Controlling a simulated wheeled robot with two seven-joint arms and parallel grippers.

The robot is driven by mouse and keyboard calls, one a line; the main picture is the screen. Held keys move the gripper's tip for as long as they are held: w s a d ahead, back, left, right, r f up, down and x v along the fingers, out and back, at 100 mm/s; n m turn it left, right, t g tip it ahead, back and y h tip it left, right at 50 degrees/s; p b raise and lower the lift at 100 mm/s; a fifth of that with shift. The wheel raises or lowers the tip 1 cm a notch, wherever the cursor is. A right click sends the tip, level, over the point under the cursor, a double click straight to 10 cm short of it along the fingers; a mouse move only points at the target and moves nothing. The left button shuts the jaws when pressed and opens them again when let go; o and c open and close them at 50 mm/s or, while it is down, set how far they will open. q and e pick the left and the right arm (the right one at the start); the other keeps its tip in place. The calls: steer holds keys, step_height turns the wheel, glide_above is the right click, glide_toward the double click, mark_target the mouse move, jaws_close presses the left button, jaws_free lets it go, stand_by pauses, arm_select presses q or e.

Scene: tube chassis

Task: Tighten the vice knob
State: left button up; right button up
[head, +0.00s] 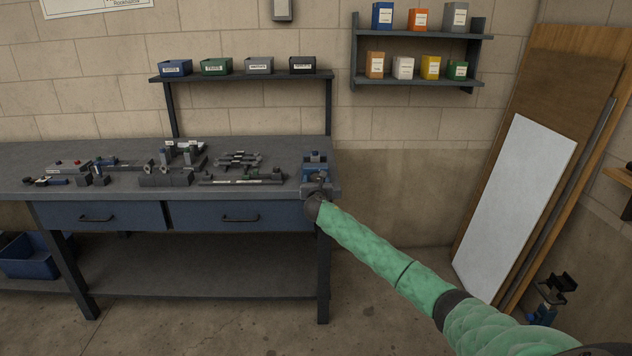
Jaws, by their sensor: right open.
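The blue vice (316,158) sits on the right front corner of the workbench. My right arm comes in from the lower right, and my right gripper (318,184) is at the front of the vice. The gripper is open. The vice knob cannot be made out; my gripper and wrist cover the front of the vice. Whether the fingers touch or surround the knob cannot be told at this size. My left gripper is not in view.
The workbench (100,152) carries several dark tools and metal parts left of the vice. Small labelled bins (259,65) stand on a raised shelf behind. A white board (515,205) and wooden sheets lean at the right. The floor between is clear.

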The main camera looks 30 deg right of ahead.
steer(key=shift+c, duration=0.5)
steer(key=c, duration=0.9)
